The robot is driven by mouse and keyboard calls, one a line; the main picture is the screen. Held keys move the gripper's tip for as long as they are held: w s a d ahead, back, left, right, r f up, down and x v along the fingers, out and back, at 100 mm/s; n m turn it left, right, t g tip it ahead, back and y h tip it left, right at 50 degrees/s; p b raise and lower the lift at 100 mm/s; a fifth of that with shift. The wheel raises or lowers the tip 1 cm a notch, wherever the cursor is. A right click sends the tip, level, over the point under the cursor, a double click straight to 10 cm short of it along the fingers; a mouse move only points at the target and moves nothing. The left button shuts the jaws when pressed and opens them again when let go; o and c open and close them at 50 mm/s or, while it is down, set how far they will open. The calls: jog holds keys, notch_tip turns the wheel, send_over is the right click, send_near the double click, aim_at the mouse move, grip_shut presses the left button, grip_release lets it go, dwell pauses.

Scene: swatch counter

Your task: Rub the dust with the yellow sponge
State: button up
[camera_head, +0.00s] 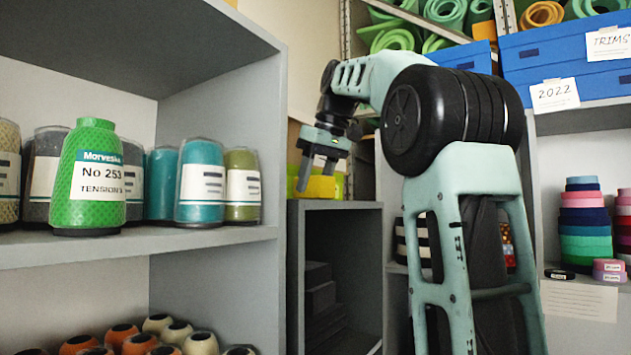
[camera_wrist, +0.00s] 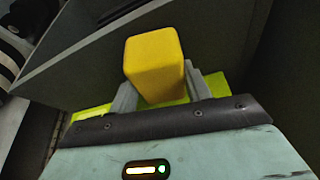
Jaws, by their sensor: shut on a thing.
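The yellow sponge (camera_wrist: 154,62) is a plain block between the two grey fingers of my gripper in the wrist view, and it sticks out beyond them. My gripper (camera_head: 317,176) is shut on it. In the head view the gripper points down just above the top of a low dark grey cabinet (camera_head: 336,205). The sponge is hard to tell apart there from the yellow-green thing behind the fingers. I can make out no dust in either view.
A lime-yellow item (camera_wrist: 90,113) lies behind the fingers, on the cabinet top. A grey shelf (camera_head: 180,240) with thread cones, including a green cone (camera_head: 90,180), stands at left. Blue boxes (camera_head: 575,70) and ribbon rolls fill shelves at right.

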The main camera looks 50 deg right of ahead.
jog(key=shift+r+p, duration=2.3)
jog(key=shift+p, duration=0.05)
jog(key=shift+r, duration=0.65)
jog(key=shift+r, duration=1.5)
jog(key=shift+s+d, duration=0.1)
jog(key=shift+s, duration=0.05)
